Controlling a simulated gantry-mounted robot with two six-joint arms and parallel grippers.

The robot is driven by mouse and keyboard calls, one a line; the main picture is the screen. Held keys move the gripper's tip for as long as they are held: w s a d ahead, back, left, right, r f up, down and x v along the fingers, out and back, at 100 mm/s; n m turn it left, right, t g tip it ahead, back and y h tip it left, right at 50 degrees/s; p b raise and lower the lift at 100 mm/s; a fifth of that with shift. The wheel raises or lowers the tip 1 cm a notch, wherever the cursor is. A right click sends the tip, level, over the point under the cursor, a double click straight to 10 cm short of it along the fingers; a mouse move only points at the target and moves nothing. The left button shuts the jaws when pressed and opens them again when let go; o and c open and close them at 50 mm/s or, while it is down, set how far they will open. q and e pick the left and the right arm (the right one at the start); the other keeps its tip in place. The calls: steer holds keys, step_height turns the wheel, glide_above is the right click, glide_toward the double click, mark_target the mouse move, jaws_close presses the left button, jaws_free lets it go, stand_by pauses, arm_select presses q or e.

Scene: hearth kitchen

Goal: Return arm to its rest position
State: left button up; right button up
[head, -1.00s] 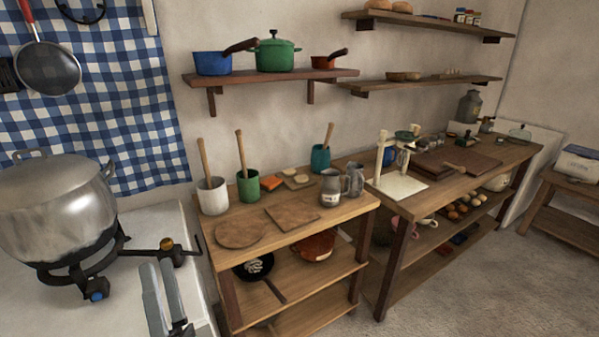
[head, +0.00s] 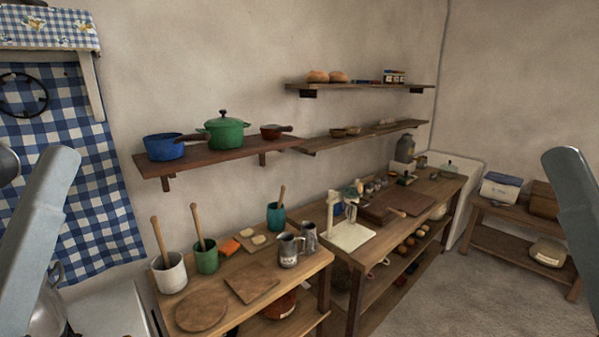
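My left gripper (head: 52,185) shows as a grey slanted finger shape rising from the lower left edge, in front of the blue checked cloth. Its tip is in free air. Only one slab of each shows, so I cannot tell how far the fingers are apart. I see nothing held at either tip. The wrists and most of both arms are out of frame.
A metal pot (head: 48,312) is partly hidden behind my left gripper. The wooden worktable (head: 222,320) holds utensil crocks, boards and mugs. A wall shelf (head: 215,158) carries pots. A low bench (head: 505,213) stands at right. Floor (head: 450,300) is clear between workbench and bench.

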step_height(320, 180, up, 28)
steer(key=p, duration=2.4)
steer(key=shift+f, duration=0.15)
